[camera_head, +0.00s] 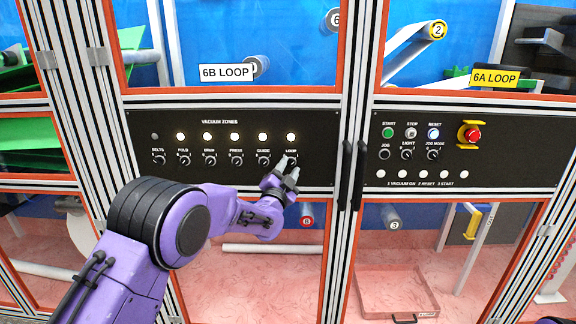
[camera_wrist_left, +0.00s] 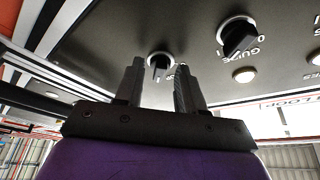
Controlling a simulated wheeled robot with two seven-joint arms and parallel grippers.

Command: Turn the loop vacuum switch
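The loop vacuum switch (camera_wrist_left: 159,66) is a black rotary knob with a pale ring, seen in the wrist view between my left fingertips. In the head view my fingers mostly hide it, under the LOOP label. My left gripper (camera_head: 287,165) is open and shows in the wrist view (camera_wrist_left: 158,72), one finger on each side of the knob. A gap shows around the knob there; I cannot tell whether a finger touches it. The knob's exact pointer angle is unclear. My right gripper is not in view.
The black vacuum zones panel (camera_head: 220,178) holds a row of similar knobs. The guide knob (camera_head: 263,160) is close beside the loop switch; it also shows in the wrist view (camera_wrist_left: 238,36). Black door handles (camera_head: 346,175) stand just right of the gripper.

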